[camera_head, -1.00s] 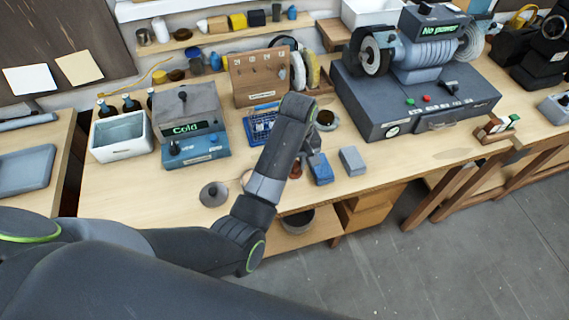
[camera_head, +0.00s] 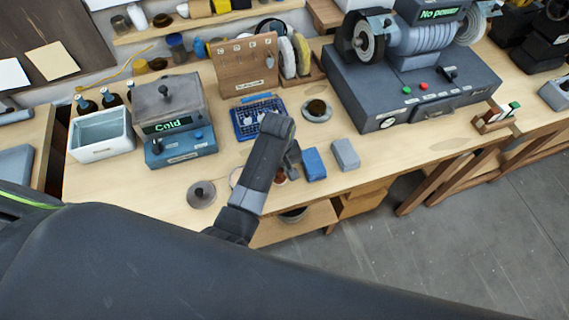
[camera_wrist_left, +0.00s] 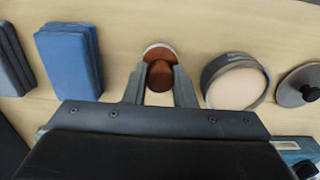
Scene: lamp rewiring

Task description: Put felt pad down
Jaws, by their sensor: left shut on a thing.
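The felt pad (camera_wrist_left: 159,72) is a small round piece with a reddish-brown knob and a pale rim. In the left wrist view it sits between the two fingers of my left gripper (camera_wrist_left: 159,88), which is shut on it. In the head view my left gripper (camera_head: 291,166) is over the front of the bench, left of the blue block (camera_head: 314,164). The pad's reddish-brown part (camera_head: 280,176) shows only partly beside my arm there. I cannot tell whether the pad touches the bench top. My right gripper is not in view.
A round, pale-filled dish (camera_wrist_left: 237,82) and a knobbed grey lid (camera_wrist_left: 300,86) lie right of the pad in the wrist view. A grey block (camera_head: 346,154) stands beside the blue block. A blue basket (camera_head: 246,120) is behind my arm. The bench's front edge is close.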

